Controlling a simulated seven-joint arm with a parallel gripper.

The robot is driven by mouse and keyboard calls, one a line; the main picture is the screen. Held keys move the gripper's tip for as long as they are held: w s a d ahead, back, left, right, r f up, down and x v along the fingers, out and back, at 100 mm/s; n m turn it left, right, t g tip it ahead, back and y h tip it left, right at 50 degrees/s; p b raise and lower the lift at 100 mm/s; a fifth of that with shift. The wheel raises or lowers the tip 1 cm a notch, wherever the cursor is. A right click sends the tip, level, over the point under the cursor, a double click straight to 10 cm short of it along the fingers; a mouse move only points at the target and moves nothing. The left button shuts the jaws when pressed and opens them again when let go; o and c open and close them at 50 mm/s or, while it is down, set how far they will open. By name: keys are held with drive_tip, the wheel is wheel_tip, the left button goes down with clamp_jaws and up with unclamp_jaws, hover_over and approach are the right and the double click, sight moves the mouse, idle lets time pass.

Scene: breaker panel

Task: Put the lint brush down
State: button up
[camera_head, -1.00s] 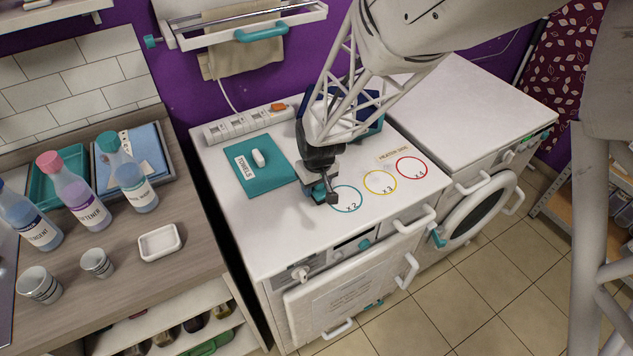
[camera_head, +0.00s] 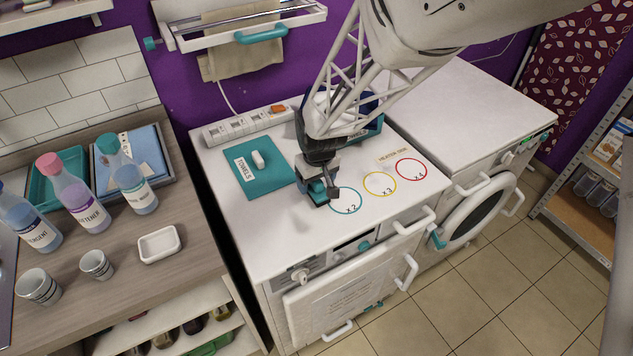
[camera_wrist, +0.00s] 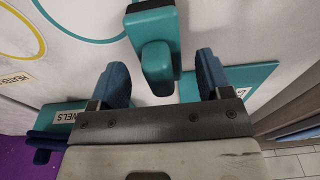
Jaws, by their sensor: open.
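The lint brush (camera_wrist: 157,62) is teal, with a wide head and a narrower handle. In the wrist view its handle lies between my two fingers, with a gap on each side, over the white top. My gripper (camera_wrist: 163,82) is open, its dark blue finger pads apart on both sides of the handle. In the head view my gripper (camera_head: 326,192) is low over the white machine top (camera_head: 270,235), just left of the blue x2 circle (camera_head: 346,200). A bit of teal shows at its fingers; most of the brush is hidden there.
A teal towels mat (camera_head: 268,182) with a small white object (camera_head: 258,158) lies left of my gripper. A power strip (camera_head: 243,124) runs behind it. Yellow (camera_head: 380,184) and red (camera_head: 410,169) circles are to the right. The front-left top is clear.

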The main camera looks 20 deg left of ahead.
sight(322, 182)
drive_tip(key=r, duration=0.9)
drive_tip(key=shift+s+d+r, duration=0.1)
drive_tip(key=shift+s+d, duration=0.3)
drive_tip(key=shift+d+r, duration=0.3)
drive_tip(key=shift+d, duration=0.15)
drive_tip(key=s+d+r+m, duration=0.25)
drive_tip(key=d+r, duration=0.25)
drive_tip(key=d, duration=0.4)
drive_tip(key=s+d+r+m, duration=0.25)
drive_tip(key=d+r, duration=0.25)
drive_tip(key=d, duration=0.5)
drive_tip(key=s+d+r+m+t+h, duration=0.1)
drive_tip(key=s+d+r+m, duration=0.2)
drive_tip(key=s+d, duration=1.1)
drive_tip(key=shift+s+d+r+m+t, duration=0.2)
drive_tip(key=shift+s+m+t, duration=0.1)
drive_tip(key=shift+s+m, duration=0.45)
drive_tip(key=shift+o, duration=0.4)
